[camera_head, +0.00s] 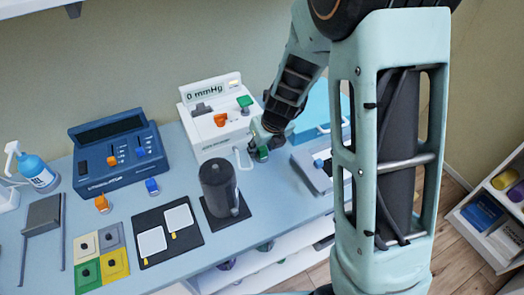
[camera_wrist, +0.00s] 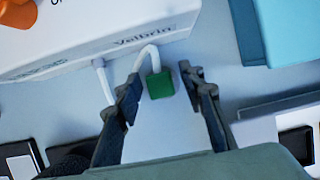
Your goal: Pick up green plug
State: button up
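The green plug (camera_wrist: 160,85) is a small green block on a white cable. In the wrist view it lies between the two fingers of my gripper (camera_wrist: 161,80), close to the front of the white device (camera_wrist: 110,35). My gripper is open, with a gap on the right side of the plug; whether the left finger touches it I cannot tell. In the head view the green plug (camera_head: 262,154) shows just below my gripper (camera_head: 264,141), on the blue-grey table (camera_head: 190,250), partly hidden by the fingers.
The white device (camera_head: 207,143) reads 0 mmHg and carries orange and green parts. A dark blue device (camera_head: 122,160), a black cylinder (camera_head: 219,187), an orange plug (camera_head: 102,204) and a blue plug (camera_head: 152,186) stand left. A grey device (camera_head: 315,170) is close on the right.

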jog(key=c, duration=0.7)
jog(key=shift+r, duration=0.1)
